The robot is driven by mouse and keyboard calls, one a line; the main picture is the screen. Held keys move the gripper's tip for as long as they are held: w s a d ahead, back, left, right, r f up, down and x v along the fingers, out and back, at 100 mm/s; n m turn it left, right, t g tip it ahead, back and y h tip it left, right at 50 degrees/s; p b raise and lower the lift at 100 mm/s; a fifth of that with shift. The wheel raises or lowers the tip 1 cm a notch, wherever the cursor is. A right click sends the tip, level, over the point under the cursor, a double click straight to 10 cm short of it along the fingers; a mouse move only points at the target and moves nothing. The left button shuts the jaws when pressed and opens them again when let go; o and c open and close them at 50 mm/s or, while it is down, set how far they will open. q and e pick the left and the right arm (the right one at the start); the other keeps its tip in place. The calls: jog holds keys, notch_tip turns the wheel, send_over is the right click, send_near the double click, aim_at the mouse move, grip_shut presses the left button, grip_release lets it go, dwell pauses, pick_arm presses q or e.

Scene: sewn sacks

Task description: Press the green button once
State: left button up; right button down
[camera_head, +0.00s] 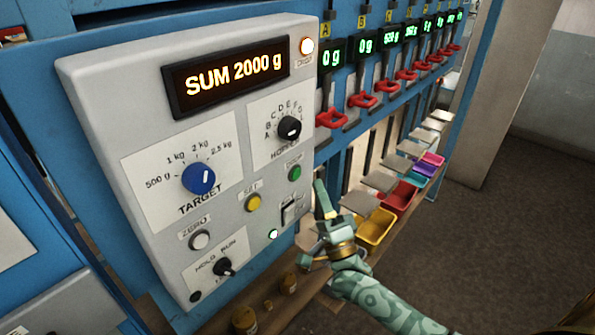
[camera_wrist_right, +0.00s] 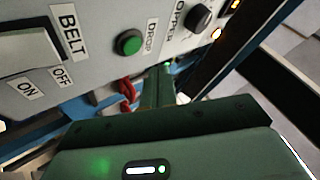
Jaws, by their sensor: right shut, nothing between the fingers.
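The green button (camera_head: 294,173) sits in a dark ring on the right side of the pale control panel (camera_head: 90,90), below the hopper dial. In the right wrist view the green button (camera_wrist_right: 129,43) stands beside a label that reads DROP. My right gripper (camera_head: 320,187) is shut and empty, just to the right of the button and apart from it. In the right wrist view its fingers (camera_wrist_right: 158,82) point up toward the panel, below and right of the button. My left gripper is not in view.
A yellow button (camera_head: 253,202), a white button (camera_head: 200,239) and a belt switch (camera_head: 289,211) are close by. Red levers (camera_head: 330,118) line the rack at right. Coloured bins (camera_head: 376,227) stand below them.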

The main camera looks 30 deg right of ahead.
jog(key=shift+s+d, duration=0.25)
jog(key=shift+s, duration=0.3)
jog(key=shift+s+d, duration=0.2)
jog(key=shift+s, duration=0.3)
